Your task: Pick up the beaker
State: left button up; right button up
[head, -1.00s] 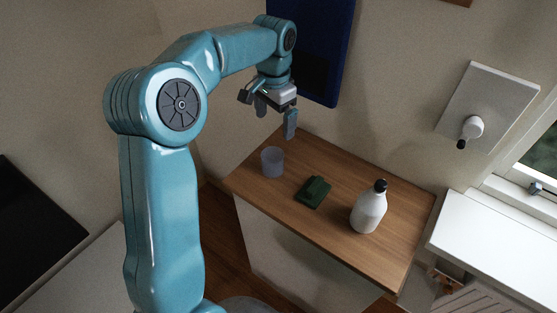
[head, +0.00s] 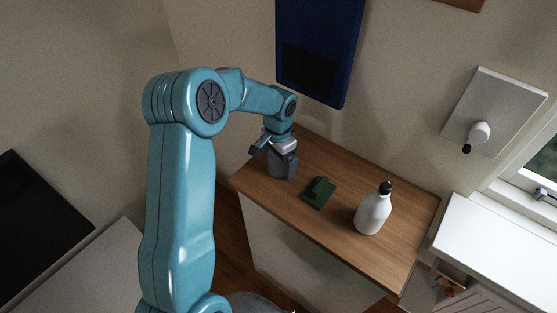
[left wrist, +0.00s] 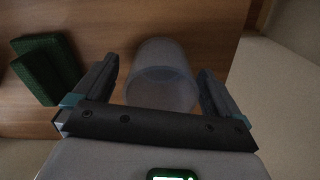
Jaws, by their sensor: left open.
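The beaker (head: 281,168) is a translucent, bluish-grey cup standing upright near the left end of the wooden counter top (head: 345,183). My left gripper (head: 272,154) is at the beaker in the head view and hides its upper part. In the left wrist view the beaker (left wrist: 161,78) lies between the two spread fingers of the left gripper (left wrist: 158,88). A gap shows on each side, so the fingers do not visibly grip it. My right gripper is not in view.
A green sponge-like block (head: 318,192) lies right of the beaker; it also shows in the left wrist view (left wrist: 48,68). A white bottle with a black cap (head: 373,211) stands further right. A blue panel (head: 319,50) hangs on the wall behind.

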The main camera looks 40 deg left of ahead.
pick_arm(q)
jog(key=shift+a+f, duration=0.1)
jog(key=shift+f, duration=0.15)
jog(key=c, duration=1.1)
jog(key=shift+r, duration=0.1)
